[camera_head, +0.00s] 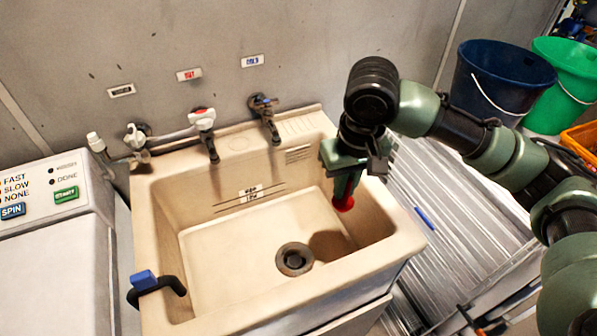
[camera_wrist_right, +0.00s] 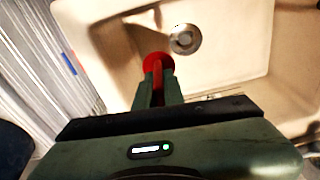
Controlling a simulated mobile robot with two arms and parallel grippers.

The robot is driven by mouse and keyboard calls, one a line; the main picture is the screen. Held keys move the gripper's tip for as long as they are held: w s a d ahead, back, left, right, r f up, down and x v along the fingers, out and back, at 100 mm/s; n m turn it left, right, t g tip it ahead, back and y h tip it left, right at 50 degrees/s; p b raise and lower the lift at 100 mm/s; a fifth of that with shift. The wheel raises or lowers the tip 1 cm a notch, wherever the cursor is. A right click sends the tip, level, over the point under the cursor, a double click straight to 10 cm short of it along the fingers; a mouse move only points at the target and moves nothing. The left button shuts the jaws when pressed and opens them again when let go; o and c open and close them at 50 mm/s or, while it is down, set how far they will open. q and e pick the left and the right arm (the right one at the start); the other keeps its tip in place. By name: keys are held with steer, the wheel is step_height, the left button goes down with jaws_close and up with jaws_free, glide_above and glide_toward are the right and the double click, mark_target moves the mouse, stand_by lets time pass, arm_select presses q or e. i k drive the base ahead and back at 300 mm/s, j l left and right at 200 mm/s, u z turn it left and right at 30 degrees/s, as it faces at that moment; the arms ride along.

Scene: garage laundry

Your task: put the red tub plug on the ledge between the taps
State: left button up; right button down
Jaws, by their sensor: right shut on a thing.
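The red tub plug (camera_head: 344,203) is held in the fingertips of my right gripper (camera_head: 346,184), which points down over the right side of the tub basin. In the right wrist view the plug (camera_wrist_right: 157,63) shows beyond the closed fingers (camera_wrist_right: 158,85). The cream tub (camera_head: 160,225) has a back ledge (camera_head: 238,143) along the wall. A red-marked tap (camera_head: 203,122) and a blue-marked tap (camera_head: 264,108) stand over this ledge, with bare ledge between them. The plug is apart from the ledge, to its right and in front. My left gripper is not in view.
The drain (camera_head: 294,259) is open in the basin floor. A hose runs from another tap (camera_head: 136,135) at left. A ribbed draining board (camera_head: 440,205) and buckets (camera_head: 497,82) are at right.

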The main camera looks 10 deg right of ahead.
mark_target(240, 144)
steer(key=l+u, duration=0.55)
steer(key=l, duration=0.15)
steer(key=u, duration=0.7)
